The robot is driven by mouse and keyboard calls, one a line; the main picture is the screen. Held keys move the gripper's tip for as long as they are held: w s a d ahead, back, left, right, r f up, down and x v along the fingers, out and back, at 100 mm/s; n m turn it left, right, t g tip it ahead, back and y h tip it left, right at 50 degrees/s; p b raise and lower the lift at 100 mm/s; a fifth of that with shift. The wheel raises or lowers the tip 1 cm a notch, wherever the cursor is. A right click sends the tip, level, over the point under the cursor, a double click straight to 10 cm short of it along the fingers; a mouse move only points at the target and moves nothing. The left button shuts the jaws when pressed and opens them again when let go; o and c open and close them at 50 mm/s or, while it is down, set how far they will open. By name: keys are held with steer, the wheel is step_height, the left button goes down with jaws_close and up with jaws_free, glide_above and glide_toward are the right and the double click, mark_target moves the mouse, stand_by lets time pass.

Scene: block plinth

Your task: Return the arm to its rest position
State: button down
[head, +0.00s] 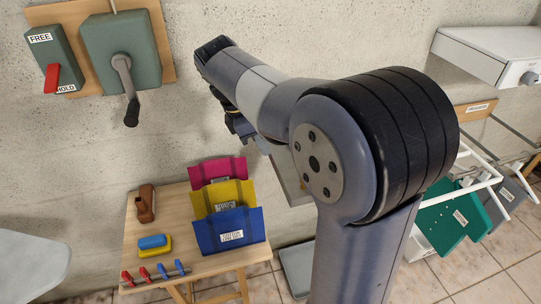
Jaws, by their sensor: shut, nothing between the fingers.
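My arm fills the middle and right of the head view, with its big joint in front and its forearm reaching to the upper left. My gripper (242,129) shows only in part, as a small dark shape below the forearm's far end. It is shut and empty, and it hangs in the air in front of the concrete wall, above and behind the small table. Its fingertips are hard to make out.
A wooden table (190,263) holds pink, yellow and blue pouches (228,231), a brown object (145,204) and several clips. A crank box (122,50) and lever box (55,62) are on the wall.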

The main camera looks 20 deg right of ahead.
steer(key=shift+a+r, duration=0.15)
steer(key=shift+r, duration=0.35)
steer(key=b+x, duration=0.3)
steer(key=x, duration=0.7)
steer(key=shift+s+d+f, duration=0.2)
steer(key=shift+s+d, duration=0.15)
steer(key=shift+d, duration=0.1)
steer(key=shift+a+r, duration=0.1)
